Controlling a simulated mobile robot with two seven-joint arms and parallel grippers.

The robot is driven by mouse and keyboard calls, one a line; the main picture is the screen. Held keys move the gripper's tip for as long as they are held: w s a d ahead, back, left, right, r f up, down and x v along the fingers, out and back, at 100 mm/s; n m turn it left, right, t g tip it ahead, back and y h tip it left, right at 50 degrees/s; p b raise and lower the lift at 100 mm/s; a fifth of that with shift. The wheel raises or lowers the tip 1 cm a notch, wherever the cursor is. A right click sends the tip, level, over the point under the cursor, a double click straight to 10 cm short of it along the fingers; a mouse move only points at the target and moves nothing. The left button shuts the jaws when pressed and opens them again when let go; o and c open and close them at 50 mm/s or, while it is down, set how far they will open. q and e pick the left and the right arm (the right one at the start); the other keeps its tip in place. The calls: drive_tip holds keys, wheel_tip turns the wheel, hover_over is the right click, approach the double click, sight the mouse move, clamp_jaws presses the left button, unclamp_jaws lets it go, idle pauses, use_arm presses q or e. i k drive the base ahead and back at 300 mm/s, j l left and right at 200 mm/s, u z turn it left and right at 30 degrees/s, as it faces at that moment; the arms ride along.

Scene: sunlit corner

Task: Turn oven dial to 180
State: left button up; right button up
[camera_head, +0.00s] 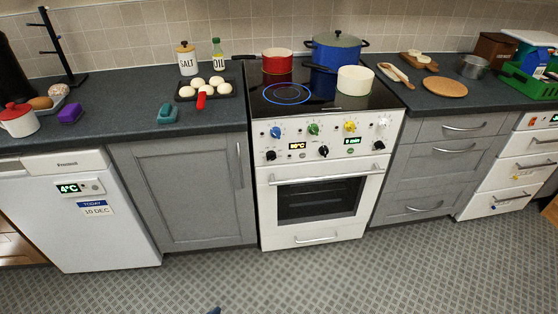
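The white oven (317,195) stands mid-view with its door shut. Its front panel has an upper row with a blue knob (276,132), a green knob (313,128) and a yellow knob (350,126). Below are a left black dial (270,155), a middle black dial (323,151) and a right black dial (378,145). A small temperature display (297,145) between the left and middle dials seems to read 80°C. A second display (352,141) seems to read 0 min. Dial markings are too small to read. Neither gripper is recognisable in view.
The hob holds a red pot (277,61), a blue pot (335,50) and a white pan (354,80); one ring (287,93) glows blue. The patterned floor (330,275) before the oven is clear.

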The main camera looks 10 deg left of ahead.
sight(271, 155)
drive_tip(key=i+l, duration=0.5)
drive_tip(key=i, duration=0.15)
drive_tip(key=i+l, duration=0.5)
drive_tip(key=i, duration=0.2)
